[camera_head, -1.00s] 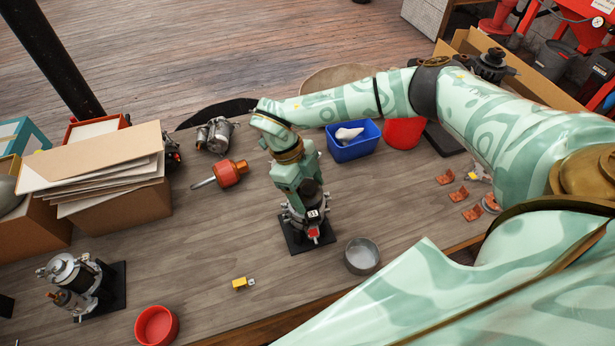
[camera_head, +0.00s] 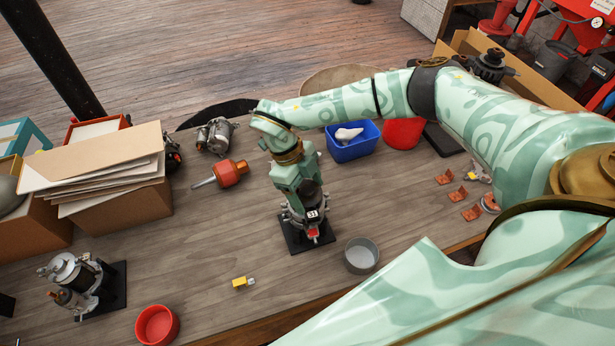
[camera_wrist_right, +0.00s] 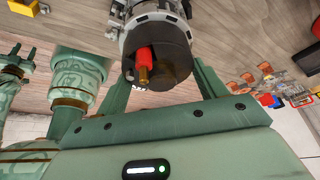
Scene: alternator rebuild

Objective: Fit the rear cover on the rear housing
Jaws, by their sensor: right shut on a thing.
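The rear cover (camera_wrist_right: 170,62) is a round black cap with a red terminal and a brass stud. It lies between the two green fingers of my right gripper (camera_wrist_right: 160,78), which is shut on it. In the head view my right gripper (camera_head: 304,193) points down over the rear housing (camera_head: 294,218), a grey metal part on a black base plate (camera_head: 322,243). The cover is right against the grey housing in the wrist view (camera_wrist_right: 150,12); I cannot tell whether it is fully seated.
A grey round dish (camera_head: 361,255) stands close right of the base plate. A yellow block (camera_head: 240,282), a red dish (camera_head: 157,325) and another assembly (camera_head: 75,275) are to the left. A blue bin (camera_head: 353,149) is behind.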

